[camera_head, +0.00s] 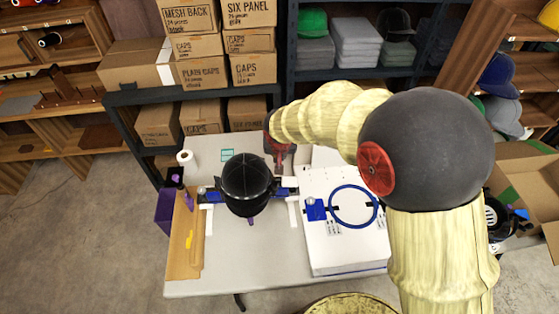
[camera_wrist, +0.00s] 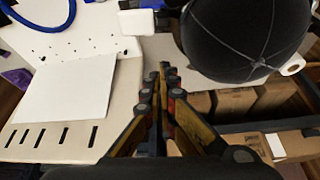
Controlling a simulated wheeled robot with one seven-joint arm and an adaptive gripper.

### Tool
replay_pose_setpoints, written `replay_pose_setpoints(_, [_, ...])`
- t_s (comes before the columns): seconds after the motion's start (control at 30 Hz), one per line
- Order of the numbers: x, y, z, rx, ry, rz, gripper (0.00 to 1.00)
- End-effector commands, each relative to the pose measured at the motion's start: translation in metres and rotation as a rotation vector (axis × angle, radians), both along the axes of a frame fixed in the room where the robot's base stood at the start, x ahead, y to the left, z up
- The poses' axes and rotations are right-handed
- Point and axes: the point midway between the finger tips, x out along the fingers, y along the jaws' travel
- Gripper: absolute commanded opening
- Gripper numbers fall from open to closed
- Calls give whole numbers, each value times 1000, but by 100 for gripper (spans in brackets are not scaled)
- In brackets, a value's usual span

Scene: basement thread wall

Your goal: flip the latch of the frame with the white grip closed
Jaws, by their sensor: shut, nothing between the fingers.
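A black cap (camera_head: 247,178) sits in a holder with blue clamps, one at its left (camera_head: 212,196) and one at its right (camera_head: 283,192). A small white block, which looks like the white grip (camera_head: 291,183), is at the right clamp. It also shows in the wrist view (camera_wrist: 137,22), left of the cap (camera_wrist: 245,40). A blue hoop frame (camera_head: 333,212) with a blue block lies on a white board. My gripper (camera_head: 280,168) is shut and empty, behind the right clamp. In the wrist view its fingertips (camera_wrist: 163,70) are together, apart from the block. The latch position cannot be made out.
The white board (camera_head: 350,250) stands on the table to the right. A tan tray (camera_head: 184,250) and a white roll (camera_head: 185,158) are at the left. Shelves with cardboard boxes (camera_head: 200,72) stand behind. The table front (camera_head: 250,270) is clear.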

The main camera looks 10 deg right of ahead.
Motion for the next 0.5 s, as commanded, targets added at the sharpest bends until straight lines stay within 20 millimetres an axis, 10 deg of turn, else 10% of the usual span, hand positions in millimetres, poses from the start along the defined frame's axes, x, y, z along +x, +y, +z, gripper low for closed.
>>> replay_pose_setpoints(0.5, [-62, 6, 47, 1, -1, 3, 0])
